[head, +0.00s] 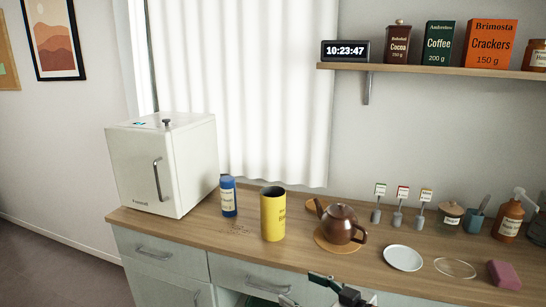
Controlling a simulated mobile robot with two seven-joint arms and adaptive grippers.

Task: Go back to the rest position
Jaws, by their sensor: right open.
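My right gripper (296,287) shows at the bottom edge, in front of the counter (150,219). Its dark fingers are apart and nothing shows between them. Part of it is cut off by the frame. My left gripper is out of view. A brown teapot (340,222) stands on a round wooden mat (324,243) above and to the right of the gripper. A tall yellow canister (272,215) stands left of the teapot.
A white cabinet (185,168) and a blue can (228,198) stand at the left. A white plate (403,258), a glass dish (455,268) and a pink sponge (503,275) lie at the right. A drawer (255,278) is below. A shelf (430,69) holds a clock and containers.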

